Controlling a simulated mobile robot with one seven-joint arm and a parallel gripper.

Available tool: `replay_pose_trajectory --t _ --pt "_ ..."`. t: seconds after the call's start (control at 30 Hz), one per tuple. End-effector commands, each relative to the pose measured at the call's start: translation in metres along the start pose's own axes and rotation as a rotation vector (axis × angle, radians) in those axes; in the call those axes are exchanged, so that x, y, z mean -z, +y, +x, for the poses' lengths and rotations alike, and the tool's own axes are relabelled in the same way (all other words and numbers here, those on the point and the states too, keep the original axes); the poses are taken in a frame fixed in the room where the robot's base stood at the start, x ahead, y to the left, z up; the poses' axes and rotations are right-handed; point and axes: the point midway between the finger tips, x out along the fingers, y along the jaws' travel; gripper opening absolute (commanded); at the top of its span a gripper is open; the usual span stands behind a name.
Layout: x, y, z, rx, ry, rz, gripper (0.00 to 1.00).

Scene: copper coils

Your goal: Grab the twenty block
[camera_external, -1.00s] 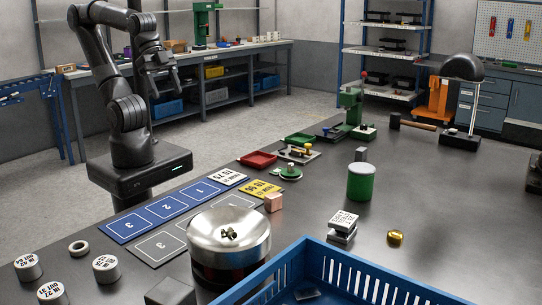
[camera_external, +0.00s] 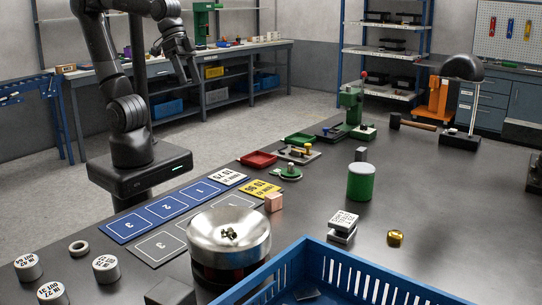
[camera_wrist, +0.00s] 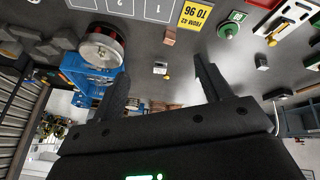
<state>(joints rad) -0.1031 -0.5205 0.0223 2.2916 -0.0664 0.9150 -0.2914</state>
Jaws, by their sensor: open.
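No block with a readable "twenty" shows. A small block with a white printed top (camera_external: 343,222) sits on the dark table, its print too small to read; it also shows between my fingers in the wrist view (camera_wrist: 160,67), well beyond them. A copper-pink cube (camera_external: 273,202) stands by the yellow card, and it also shows in the wrist view (camera_wrist: 169,37). A small grey block (camera_external: 360,154) stands behind the green can. A dark block (camera_external: 170,292) is at the front edge. My gripper (camera_external: 182,47) is open and empty, high above my base; its fingers (camera_wrist: 162,85) are spread.
Labelled white cylinders (camera_external: 106,268) stand at left. Numbered blue mat (camera_external: 165,209), green can (camera_external: 361,183), gold piece (camera_external: 396,237) and red tray (camera_external: 258,159) are on the table. Table right of the can is mostly clear.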

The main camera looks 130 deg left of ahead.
Motion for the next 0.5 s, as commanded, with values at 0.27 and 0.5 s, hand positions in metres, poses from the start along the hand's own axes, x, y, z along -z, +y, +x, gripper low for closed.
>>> replay_pose_trajectory --t 0.27,0.5 --pt "0.107 -0.016 0.023 0.016 -0.024 -0.508 0.71" --pt "0.192 -0.054 0.058 0.032 -0.030 -0.939 0.71"
